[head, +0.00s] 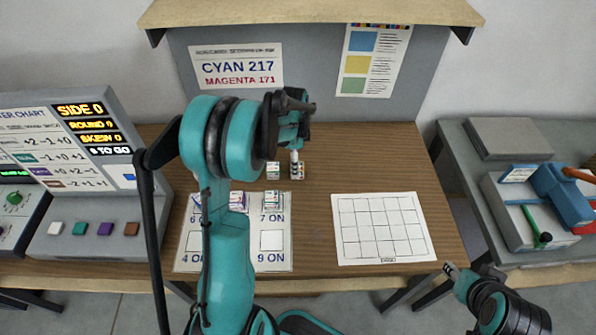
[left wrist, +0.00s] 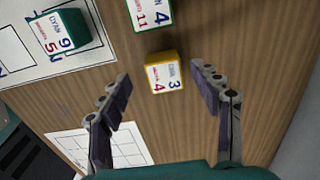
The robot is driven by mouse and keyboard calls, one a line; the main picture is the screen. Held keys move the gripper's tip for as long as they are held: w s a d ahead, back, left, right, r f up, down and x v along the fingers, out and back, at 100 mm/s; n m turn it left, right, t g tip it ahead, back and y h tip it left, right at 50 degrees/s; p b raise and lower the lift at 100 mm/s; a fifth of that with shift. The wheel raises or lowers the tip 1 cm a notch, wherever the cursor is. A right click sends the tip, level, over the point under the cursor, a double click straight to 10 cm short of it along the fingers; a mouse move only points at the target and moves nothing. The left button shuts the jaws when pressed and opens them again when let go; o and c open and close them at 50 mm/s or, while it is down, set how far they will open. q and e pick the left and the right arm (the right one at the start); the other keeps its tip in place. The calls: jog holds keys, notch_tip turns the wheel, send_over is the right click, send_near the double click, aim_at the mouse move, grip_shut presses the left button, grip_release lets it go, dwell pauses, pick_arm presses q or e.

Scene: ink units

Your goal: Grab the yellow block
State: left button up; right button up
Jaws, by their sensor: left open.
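The yellow block (left wrist: 165,75) stands on the wooden table in the left wrist view, its white top label reading 3 and 4. My left gripper (left wrist: 160,80) is open, with one finger to either side of the block in the picture; I see no contact. In the head view my left gripper (head: 298,122) hangs over the back middle of the table.
A teal block (left wrist: 62,35) sits on the numbered card (head: 280,258). A white grid sheet (head: 385,228) lies to the right. A grey backboard (head: 310,85) closes off the rear. Bare wood surrounds the grid sheet.

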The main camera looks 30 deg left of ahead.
pick_arm(q)
jog(key=f, duration=0.1)
jog(key=f+b, duration=0.1)
jog(key=f, duration=0.2)
jog(key=shift+w+d+f+b, duration=0.1)
jog(key=shift+w+f+b, duration=0.25)
jog(key=shift+w, duration=0.05)
jog(key=shift+r, duration=0.1)
jog(key=shift+c, duration=1.3)
jog(key=c, duration=1)
